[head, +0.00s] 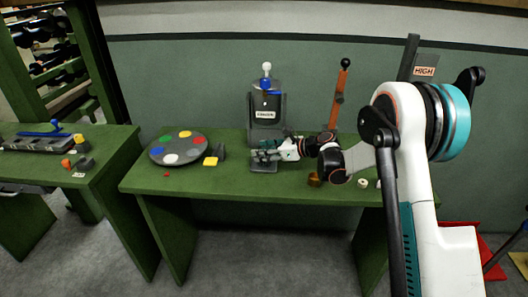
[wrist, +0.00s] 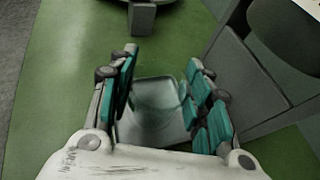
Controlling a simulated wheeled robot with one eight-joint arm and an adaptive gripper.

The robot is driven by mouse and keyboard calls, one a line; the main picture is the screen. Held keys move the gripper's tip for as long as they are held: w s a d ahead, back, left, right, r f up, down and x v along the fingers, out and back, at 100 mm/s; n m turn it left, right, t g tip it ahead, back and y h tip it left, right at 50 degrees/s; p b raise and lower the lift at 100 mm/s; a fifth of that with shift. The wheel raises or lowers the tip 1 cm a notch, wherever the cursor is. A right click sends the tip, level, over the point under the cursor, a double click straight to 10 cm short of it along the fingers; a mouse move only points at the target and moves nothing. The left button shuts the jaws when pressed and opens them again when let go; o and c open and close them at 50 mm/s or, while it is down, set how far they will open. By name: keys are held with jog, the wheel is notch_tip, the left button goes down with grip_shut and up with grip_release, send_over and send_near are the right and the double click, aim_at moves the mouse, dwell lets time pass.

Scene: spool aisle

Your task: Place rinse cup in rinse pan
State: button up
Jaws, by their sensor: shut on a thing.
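My gripper (head: 268,155) is over the front middle of the green table, in front of the grey dispenser. In the wrist view its teal-padded fingers (wrist: 161,70) are shut on a clear, see-through cup (wrist: 168,92), which I take as the rinse cup; its outline is faint. A grey square pan (head: 262,169), seemingly the rinse pan, lies on the table under the gripper. It also shows between and below the fingers in the wrist view (wrist: 152,138). I cannot tell whether the cup touches the pan.
The grey dispenser (head: 266,110) with a blue and white top stands behind the pan. A round colour palette (head: 178,148) and yellow block (head: 211,161) are left. A small brown item (head: 314,180) and an orange-handled lever (head: 338,95) are right.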

jog(key=o, duration=1)
jog(key=shift+f, duration=0.1)
jog(key=shift+c, duration=0.2)
jog(key=shift+d+r, duration=0.1)
jog(key=shift+r, duration=0.15)
jog(key=p+v, duration=0.3)
jog(key=v, duration=0.8)
jog(key=shift+s+d+r+p, duration=0.2)
jog(key=shift+d+r+p, duration=0.05)
jog(key=shift+p, duration=0.1)
